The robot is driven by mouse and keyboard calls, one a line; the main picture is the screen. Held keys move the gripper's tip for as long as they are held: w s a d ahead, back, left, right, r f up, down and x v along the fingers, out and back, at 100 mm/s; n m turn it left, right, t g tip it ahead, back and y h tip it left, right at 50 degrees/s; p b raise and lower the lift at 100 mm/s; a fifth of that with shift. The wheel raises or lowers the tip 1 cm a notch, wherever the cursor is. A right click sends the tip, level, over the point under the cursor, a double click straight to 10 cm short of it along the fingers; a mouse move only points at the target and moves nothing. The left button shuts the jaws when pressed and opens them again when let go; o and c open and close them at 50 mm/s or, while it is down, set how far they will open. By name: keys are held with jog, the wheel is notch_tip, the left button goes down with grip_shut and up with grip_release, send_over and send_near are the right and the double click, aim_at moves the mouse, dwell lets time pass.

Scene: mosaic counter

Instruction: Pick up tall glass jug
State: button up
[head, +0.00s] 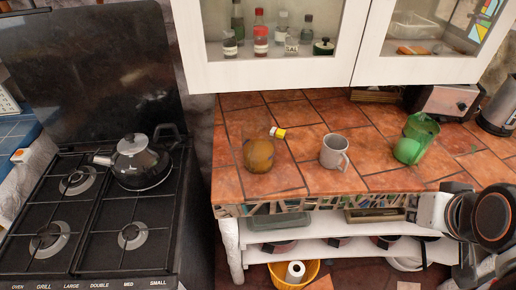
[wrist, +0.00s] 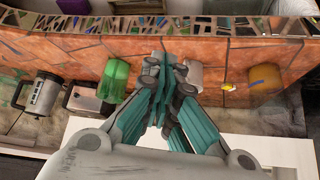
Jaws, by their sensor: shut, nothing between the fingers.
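A tall green see-through glass jug (head: 424,126) stands on the tiled counter towards the right in the head view. It also shows in the wrist view (wrist: 117,72), left of my gripper. A round light-green object (head: 407,150) appears at its front left; I cannot tell whether it touches the jug. My gripper (wrist: 158,62) is shut and empty, with its teal fingers together in the middle of the wrist view, apart from the jug in the picture. In the head view my arm is at the lower right, and the fingertips cannot be made out.
A grey-white mug (head: 334,152) and a brown round pot (head: 259,155) stand left of the jug, with a small yellow-capped item (head: 279,132). A toaster (head: 445,103) and a kettle (head: 499,108) are behind right. Wall cabinets (head: 290,77) hang above. A stove (head: 98,222) is left.

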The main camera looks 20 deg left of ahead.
jog(key=shift+o, duration=1.1)
jog(key=n+g+y+b, duration=0.4)
jog(key=n+g+y, duration=0.3)
jog(key=n+y, duration=0.85)
send_over(249, 174)
jog(key=f+v, duration=0.1)
jog(key=v, duration=0.4)
notch_tip(249, 174, down, 13)
jog(key=n+h, duration=0.2)
jog(key=x, duration=0.1)
jog(key=b+x, duration=0.1)
jog(key=x, duration=0.3)
jog(key=shift+w+a+b, duration=0.2)
jog(key=shift+w+b, duration=0.1)
jog(key=shift+b, duration=0.1)
grip_shut()
jog(key=shift+r, duration=0.1)
